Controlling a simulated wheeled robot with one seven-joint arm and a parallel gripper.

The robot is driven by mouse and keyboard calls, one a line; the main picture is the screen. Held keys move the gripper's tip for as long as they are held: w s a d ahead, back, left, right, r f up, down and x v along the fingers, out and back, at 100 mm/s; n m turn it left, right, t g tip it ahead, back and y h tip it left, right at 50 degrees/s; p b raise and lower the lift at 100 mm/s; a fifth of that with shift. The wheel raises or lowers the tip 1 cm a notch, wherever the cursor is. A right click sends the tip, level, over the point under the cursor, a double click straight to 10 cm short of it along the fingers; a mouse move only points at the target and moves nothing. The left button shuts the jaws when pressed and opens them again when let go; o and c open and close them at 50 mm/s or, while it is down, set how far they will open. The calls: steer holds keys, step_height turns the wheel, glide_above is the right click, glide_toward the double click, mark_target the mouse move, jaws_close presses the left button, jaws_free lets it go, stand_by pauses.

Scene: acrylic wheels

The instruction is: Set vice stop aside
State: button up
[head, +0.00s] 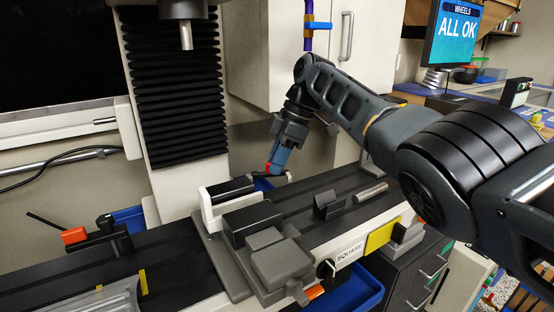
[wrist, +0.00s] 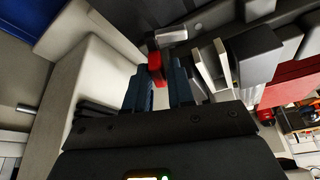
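A small red piece (wrist: 156,68), which I take for part of the vice stop, shows between my gripper's fingertips in the wrist view, with a narrow gap filled by it. A dark piece and a silver cylinder (wrist: 170,36) show just past it; I cannot tell whether they join it. In the head view my gripper (head: 275,168) points down behind the grey vice (head: 265,240), with red (head: 269,167) at its tips. The fingers (wrist: 161,90) sit close together on the red piece. The vice's pale jaw plates show right of the fingers in the wrist view.
A white machine column with black bellows (head: 176,85) stands behind the table (head: 180,265). A dark angled block (head: 328,204) and a silver rod (head: 370,192) lie right of the vice. An orange-red block (head: 75,236) is at left. A blue bin (head: 355,293) sits below the front edge.

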steer(key=shift+o, duration=1.4)
steer(key=shift+f, duration=0.15)
steer(key=shift+d+r, duration=0.15)
steer(key=shift+r, duration=0.2)
steer(key=w+d+b, duration=0.1)
steer(key=w+d, duration=0.1)
steer(key=d, duration=1)
steer(key=shift+r+b, duration=0.2)
steer(key=shift+b, duration=0.1)
